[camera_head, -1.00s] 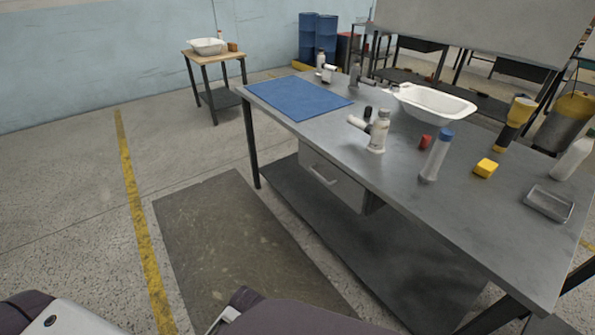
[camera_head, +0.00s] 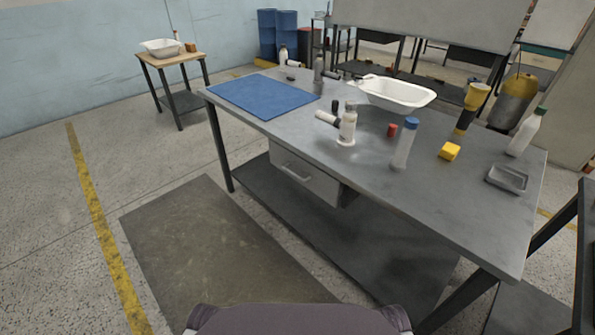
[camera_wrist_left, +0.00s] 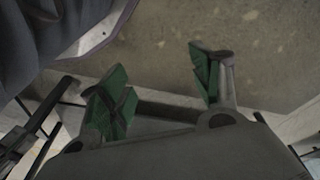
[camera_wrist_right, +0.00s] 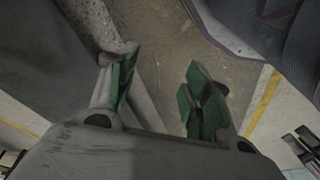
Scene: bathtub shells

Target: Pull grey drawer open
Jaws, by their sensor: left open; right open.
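The grey drawer (camera_head: 303,178) hangs under the near left part of the grey metal workbench (camera_head: 440,197). Its front faces me, with a light bar handle (camera_head: 295,172) across it, and it looks shut. My left gripper (camera_wrist_left: 160,88) is open and empty in the left wrist view, above the floor. My right gripper (camera_wrist_right: 158,92) is open and empty in the right wrist view, also above the floor. Neither gripper shows in the head view, and neither wrist view shows the drawer, so both are away from it.
A dark lower shelf (camera_head: 350,245) runs below the drawer. The floor mat (camera_head: 215,245) before the bench is clear.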

